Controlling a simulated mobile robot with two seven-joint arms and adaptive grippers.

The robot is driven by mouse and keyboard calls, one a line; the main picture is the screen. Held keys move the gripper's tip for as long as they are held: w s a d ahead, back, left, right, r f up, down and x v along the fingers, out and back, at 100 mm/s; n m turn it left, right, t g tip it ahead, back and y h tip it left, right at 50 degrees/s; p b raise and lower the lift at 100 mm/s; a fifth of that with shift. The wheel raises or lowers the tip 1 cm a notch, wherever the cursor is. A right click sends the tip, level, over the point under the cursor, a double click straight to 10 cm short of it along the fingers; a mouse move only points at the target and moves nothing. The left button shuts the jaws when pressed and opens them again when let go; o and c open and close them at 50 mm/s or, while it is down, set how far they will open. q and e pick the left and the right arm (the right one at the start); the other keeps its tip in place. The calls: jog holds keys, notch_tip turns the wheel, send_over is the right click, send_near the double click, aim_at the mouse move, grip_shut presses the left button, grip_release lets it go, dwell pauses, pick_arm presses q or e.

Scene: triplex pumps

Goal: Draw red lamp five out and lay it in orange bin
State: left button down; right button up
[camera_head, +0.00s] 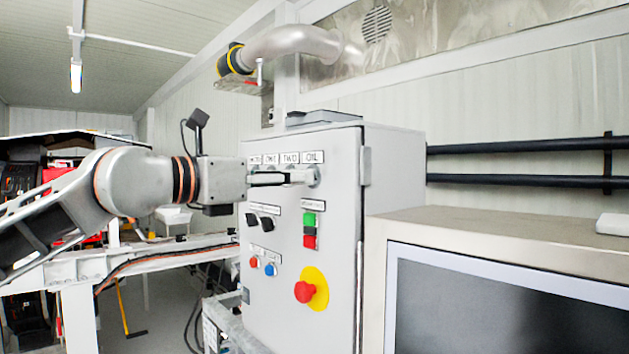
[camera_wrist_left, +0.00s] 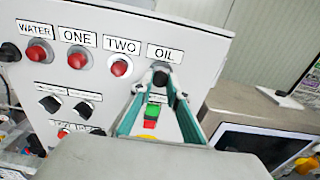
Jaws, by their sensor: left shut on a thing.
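In the wrist view, red lamps sit in a row on the grey control cabinet (camera_head: 335,240), under the labels WATER (camera_wrist_left: 38,52), ONE (camera_wrist_left: 77,58) and TWO (camera_wrist_left: 120,67). My left gripper (camera_head: 314,177) reaches across the cabinet's front at the lamp row. In the wrist view its fingertips (camera_wrist_left: 161,86) are shut on the lamp (camera_wrist_left: 161,75) under the OIL label, which looks dark there. Whether this lamp is still seated in the panel I cannot tell. No orange bin shows. My right gripper is not in view.
Below the lamps are black switches (camera_head: 260,221), a green and red button pair (camera_head: 310,231) and a red emergency button (camera_head: 304,292) on yellow. A metal-framed screen (camera_head: 480,310) stands close at the right. A pipe (camera_head: 290,45) runs above the cabinet.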

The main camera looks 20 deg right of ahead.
pick_arm(q)
jog(key=shift+b+v, duration=1.4)
jog(key=shift+v, duration=1.6)
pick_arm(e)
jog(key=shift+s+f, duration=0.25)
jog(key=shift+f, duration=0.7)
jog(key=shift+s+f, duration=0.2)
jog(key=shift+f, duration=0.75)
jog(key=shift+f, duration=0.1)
